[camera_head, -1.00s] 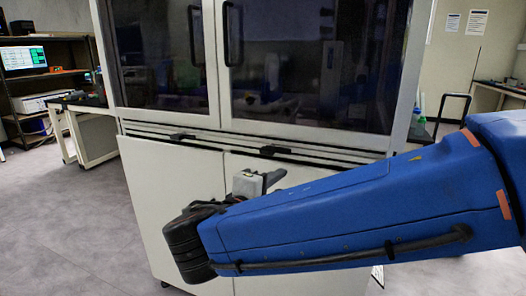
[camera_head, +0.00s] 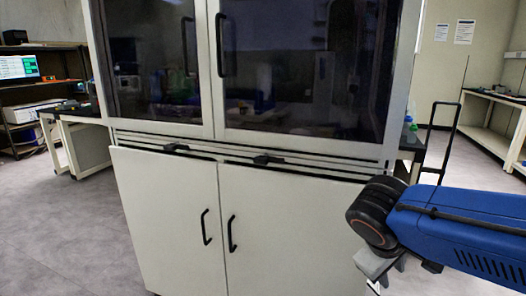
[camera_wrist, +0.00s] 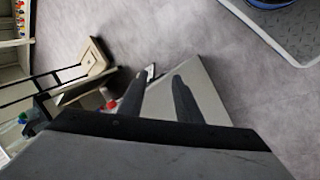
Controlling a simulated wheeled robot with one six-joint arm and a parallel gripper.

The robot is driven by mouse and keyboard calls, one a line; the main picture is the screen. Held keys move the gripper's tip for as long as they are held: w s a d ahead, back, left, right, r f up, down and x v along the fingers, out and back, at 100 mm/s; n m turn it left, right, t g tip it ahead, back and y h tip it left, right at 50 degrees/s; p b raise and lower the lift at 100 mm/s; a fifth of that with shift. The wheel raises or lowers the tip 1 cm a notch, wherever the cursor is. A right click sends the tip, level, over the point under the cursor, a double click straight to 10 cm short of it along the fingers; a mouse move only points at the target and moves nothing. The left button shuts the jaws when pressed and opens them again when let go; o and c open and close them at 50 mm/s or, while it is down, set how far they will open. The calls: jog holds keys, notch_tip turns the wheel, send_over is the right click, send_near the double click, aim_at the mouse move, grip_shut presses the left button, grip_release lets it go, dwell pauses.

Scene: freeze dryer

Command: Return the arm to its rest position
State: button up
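My blue arm (camera_head: 465,228) reaches in from the right edge of the head view, with its dark round wrist joint (camera_head: 375,212) in front of the cabinet's right side. My gripper (camera_head: 380,268) hangs below that joint, partly hidden by the arm. In the wrist view my gripper (camera_wrist: 158,77) shows two dark fingers standing apart with nothing between them. They point down toward the floor and the pale cabinet corner.
The large white cabinet (camera_head: 165,215) with dark glass doors above stands directly ahead, all doors shut. A black-handled trolley (camera_head: 441,135) stands to its right. A bench (camera_head: 85,145) is at left and a shelf bench (camera_head: 490,125) at right. Grey floor (camera_head: 60,235) is clear at left.

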jog(key=s+f+m+t+y, duration=0.1)
jog(key=s+f+m+y, duration=0.2)
jog(key=s+m+y, duration=0.1)
jog(key=shift+s+d+m+y, duration=0.25)
jog(key=shift+s+m+y, duration=0.25)
jog(key=shift+s, duration=0.7)
jog(key=shift+c, duration=0.3)
